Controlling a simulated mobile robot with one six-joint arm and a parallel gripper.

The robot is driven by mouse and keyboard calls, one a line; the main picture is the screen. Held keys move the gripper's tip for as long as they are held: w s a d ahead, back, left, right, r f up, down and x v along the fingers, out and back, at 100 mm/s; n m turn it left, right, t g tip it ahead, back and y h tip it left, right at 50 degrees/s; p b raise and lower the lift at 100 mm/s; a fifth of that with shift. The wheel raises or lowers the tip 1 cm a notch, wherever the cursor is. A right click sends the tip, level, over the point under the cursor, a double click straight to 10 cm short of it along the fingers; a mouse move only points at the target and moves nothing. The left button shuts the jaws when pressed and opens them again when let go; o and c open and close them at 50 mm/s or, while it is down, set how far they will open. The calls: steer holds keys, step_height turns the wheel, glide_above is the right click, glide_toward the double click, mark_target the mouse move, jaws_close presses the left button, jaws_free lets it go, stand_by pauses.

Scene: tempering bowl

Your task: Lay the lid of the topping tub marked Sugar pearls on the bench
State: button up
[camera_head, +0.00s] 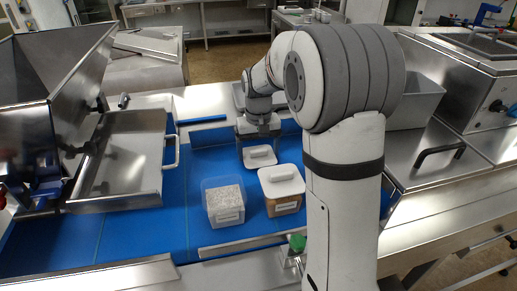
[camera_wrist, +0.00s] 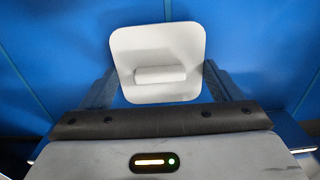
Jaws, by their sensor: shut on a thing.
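A white square lid (camera_head: 259,157) with a raised bar handle is at my gripper (camera_head: 258,145), over the blue bench top (camera_head: 160,225). In the wrist view the lid (camera_wrist: 157,45) is in front of my gripper (camera_wrist: 160,82), one finger at each side; my gripper is shut on it. I cannot tell whether the lid touches the bench. An open clear tub (camera_head: 225,206) of pale grains stands nearer, to the left; its label is too small to read.
A second tub (camera_head: 283,204) with brown contents and a white lid stands right of the open tub. A steel tray (camera_head: 122,160) and hopper are at left, a steel machine (camera_head: 440,155) at right. Blue surface is free left of the open tub.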

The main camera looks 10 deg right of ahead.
steer(key=shift+f, duration=0.2)
steer(key=o, duration=0.8)
steer(key=shift+r, duration=0.1)
step_height(320, 180, up, 12)
steer(key=shift+r, duration=0.15)
